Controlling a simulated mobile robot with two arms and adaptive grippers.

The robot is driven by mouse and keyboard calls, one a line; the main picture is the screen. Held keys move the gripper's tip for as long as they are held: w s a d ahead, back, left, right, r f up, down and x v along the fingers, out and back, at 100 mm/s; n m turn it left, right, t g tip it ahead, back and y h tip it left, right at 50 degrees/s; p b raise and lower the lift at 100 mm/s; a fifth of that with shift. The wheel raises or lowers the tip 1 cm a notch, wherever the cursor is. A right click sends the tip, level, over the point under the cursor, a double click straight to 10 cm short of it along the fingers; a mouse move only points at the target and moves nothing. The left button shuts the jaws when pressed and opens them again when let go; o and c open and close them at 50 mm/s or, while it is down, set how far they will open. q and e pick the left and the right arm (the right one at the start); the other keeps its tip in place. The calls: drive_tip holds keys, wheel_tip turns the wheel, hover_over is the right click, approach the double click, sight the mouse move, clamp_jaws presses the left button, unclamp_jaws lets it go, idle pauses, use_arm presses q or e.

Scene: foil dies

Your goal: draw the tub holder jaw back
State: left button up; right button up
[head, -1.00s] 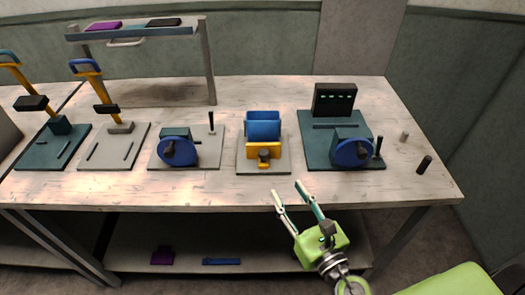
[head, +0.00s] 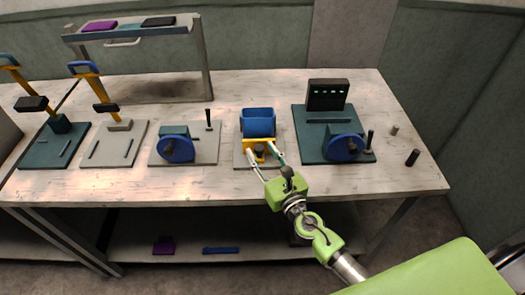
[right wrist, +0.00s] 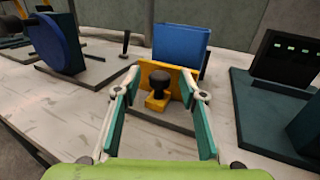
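The tub holder has a yellow jaw (head: 248,145) with a dark knob (right wrist: 159,80) on its near side. It stands on a grey base plate (right wrist: 147,115). The jaw, also in the right wrist view (right wrist: 148,67), is close against the blue tub (head: 258,122); I cannot tell whether they touch. My right gripper (head: 263,156) is open, its fingers spread on either side of the knob and its tips near the jaw's side edges. No finger visibly grips the knob. In the head view the fingers partly cover the jaw and base. My left gripper is not in view.
To the right is a dark green station (head: 310,150) with a blue wheel (head: 342,148) and a lit black box (head: 328,94). To the left is a grey plate with another blue wheel (head: 177,149) and an upright dark handle (head: 209,118). Bare table lies in front.

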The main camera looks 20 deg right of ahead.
sight(262, 146)
drive_tip(key=shift+w, duration=0.15)
drive_tip(key=shift+c, duration=0.3)
clamp_jaws()
drive_tip(key=shift+w+d, duration=0.25)
drive_tip(key=shift+w, duration=0.55)
drive_tip(key=shift+w+d, duration=0.25)
drive_tip(key=shift+w, duration=0.55)
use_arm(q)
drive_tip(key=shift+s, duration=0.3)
use_arm(e)
drive_tip(key=shift+r, duration=0.1)
drive_tip(key=shift+o, duration=0.3)
unclamp_jaws()
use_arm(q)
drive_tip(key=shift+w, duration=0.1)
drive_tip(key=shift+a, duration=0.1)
